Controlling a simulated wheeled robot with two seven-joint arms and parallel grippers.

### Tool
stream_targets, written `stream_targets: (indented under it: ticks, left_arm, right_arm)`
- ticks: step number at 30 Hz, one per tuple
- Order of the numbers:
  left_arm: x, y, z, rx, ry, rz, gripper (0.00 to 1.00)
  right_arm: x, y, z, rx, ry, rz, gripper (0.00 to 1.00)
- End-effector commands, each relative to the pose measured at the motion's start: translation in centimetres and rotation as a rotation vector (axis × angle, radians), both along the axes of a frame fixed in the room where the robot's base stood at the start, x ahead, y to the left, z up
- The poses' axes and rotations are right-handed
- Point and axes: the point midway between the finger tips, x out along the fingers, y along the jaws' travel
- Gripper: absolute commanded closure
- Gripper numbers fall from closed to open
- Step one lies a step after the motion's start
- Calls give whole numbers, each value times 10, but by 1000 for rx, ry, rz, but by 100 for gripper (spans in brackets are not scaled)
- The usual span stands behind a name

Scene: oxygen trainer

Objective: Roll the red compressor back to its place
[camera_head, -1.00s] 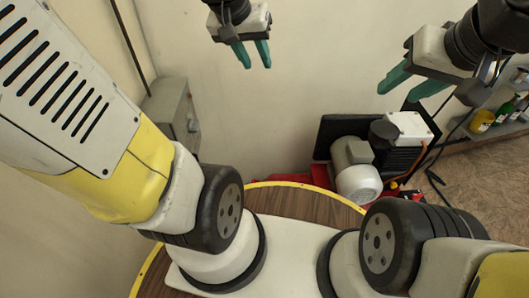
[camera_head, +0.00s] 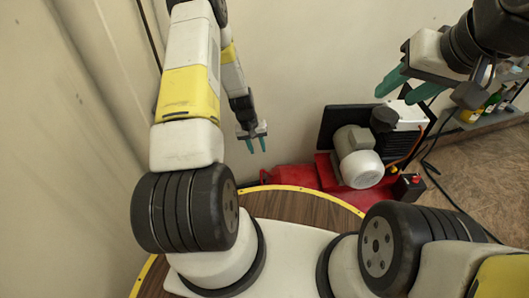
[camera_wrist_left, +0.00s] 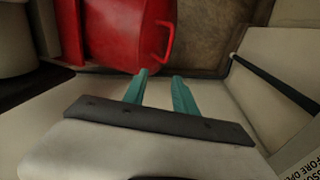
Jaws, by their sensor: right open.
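The red compressor (camera_head: 288,178) stands on the floor by the wall, beyond the round wooden top. A pale motor (camera_head: 358,158) and a dark pump unit sit on its red tank. My left gripper (camera_head: 257,145) is open and empty, above the left end of the tank. In the left wrist view the open fingers (camera_wrist_left: 160,88) point towards the tank end (camera_wrist_left: 120,30) and its red handle (camera_wrist_left: 166,42); nothing is between them. I cannot tell the exact gap. My right gripper (camera_head: 406,91) is open and empty, higher up at the right.
The yellow-rimmed wooden top (camera_head: 300,207) lies at my front. A black cable (camera_head: 440,188) runs on the floor right of the compressor. A shelf with bottles (camera_head: 492,104) stands at the far right. The wall is close behind the compressor.

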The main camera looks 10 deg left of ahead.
Motion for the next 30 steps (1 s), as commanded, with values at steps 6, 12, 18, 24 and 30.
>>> stream_targets:
  ticks: [6,12,18,24,30]
  left_arm:
    - [-16,-2,-56,-9,38,21,67]
    - [-17,-5,-77,-10,41,23,67]
    - [-16,-11,-109,-11,42,23,67]
    - [-14,-15,-132,-9,40,24,67]
    - [-14,-16,-137,-9,40,24,67]
  right_arm:
    - [0,0,0,0,0,0,55]
    - [0,0,0,0,0,0,55]
    - [0,0,0,0,0,0,55]
    - [0,0,0,0,0,0,55]
    - [0,0,0,0,0,0,55]
